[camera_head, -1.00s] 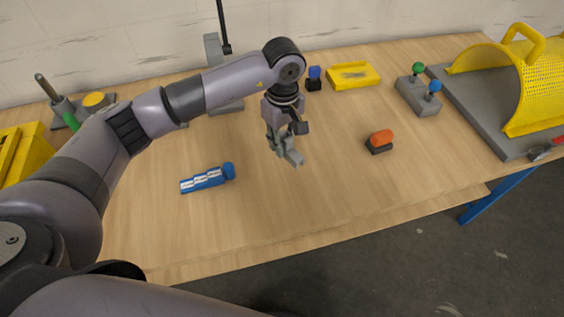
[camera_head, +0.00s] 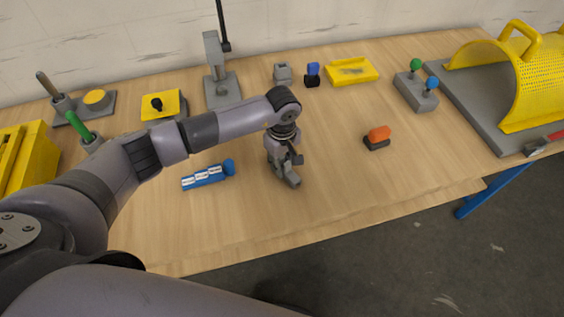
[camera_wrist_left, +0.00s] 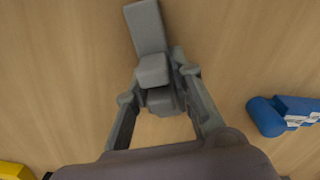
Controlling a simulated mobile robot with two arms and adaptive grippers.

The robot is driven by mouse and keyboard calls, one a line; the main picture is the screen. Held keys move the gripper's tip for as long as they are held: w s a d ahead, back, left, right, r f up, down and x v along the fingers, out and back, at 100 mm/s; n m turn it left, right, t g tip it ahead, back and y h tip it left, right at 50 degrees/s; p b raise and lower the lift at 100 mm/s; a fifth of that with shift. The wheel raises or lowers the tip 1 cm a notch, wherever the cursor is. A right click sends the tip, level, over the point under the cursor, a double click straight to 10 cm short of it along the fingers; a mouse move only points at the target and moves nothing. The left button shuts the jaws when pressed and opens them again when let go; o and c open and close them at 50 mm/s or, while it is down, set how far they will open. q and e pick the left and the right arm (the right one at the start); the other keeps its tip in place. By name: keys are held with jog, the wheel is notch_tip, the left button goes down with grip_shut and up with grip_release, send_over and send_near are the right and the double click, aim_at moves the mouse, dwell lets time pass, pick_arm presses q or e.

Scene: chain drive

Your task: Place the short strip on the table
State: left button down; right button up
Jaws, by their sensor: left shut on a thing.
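My left gripper (camera_head: 282,163) points down over the middle of the table (camera_head: 345,175). It is shut on a grey, blocky piece, which I take for the short strip (camera_head: 292,181). In the left wrist view the strip (camera_wrist_left: 148,28) sticks out past the fingers (camera_wrist_left: 156,84), with a stepped block between them. Its far end is low at the tabletop; I cannot tell whether it touches. The fingers partly hide the strip. My right gripper is out of view.
A blue tool with white labels (camera_head: 203,177) lies left of the gripper. An orange-topped switch (camera_head: 378,136) stands to the right. A grey press (camera_head: 221,88), a small grey block (camera_head: 283,73) and a yellow tray (camera_head: 352,70) stand behind. The front middle of the table is clear.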

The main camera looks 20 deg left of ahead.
aim_at(282, 158)
pick_arm(q)
jog(key=shift+f, duration=0.15)
jog(key=c, duration=1.4)
grip_release()
jog(key=shift+r, duration=0.25)
jog(key=shift+w+r, duration=0.1)
jog(key=shift+r, duration=0.2)
notch_tip(282, 158, up, 11)
jog(key=shift+r+b, duration=0.15)
jog(key=shift+b, duration=0.8)
